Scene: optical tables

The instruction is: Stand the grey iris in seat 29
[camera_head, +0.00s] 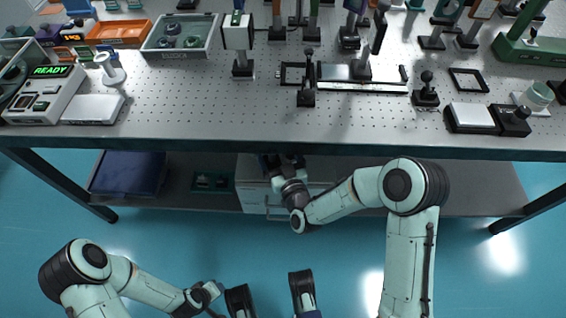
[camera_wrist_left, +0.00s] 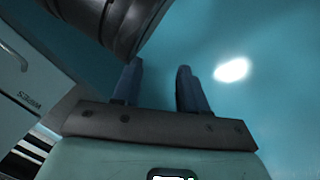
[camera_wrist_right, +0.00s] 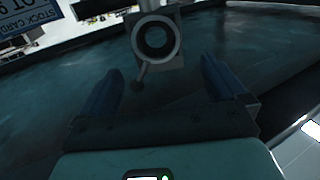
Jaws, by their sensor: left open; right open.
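A grey iris (camera_wrist_right: 156,38) shows upright in the right wrist view, a round ring with a dark opening and a small lever hanging at lower left. My right gripper (camera_wrist_right: 160,65) is open, and the iris lies beyond the fingertips, between them in the picture, not gripped. In the head view my right gripper (camera_head: 273,160) reaches under the table's front edge, and the iris is hidden there. My left gripper (camera_wrist_left: 158,70) is open and empty over the bare floor. No label 29 can be read, so I cannot tell which place is seat 29.
The perforated optical table (camera_head: 200,110) holds several post-mounted optics, black frames (camera_head: 468,80), a grey tray (camera_head: 180,52) and an orange tray (camera_head: 118,32). A lit READY box (camera_head: 45,92) stands at left. Below, a shelf carries a blue bin (camera_head: 128,173) and white drawers (camera_head: 250,195).

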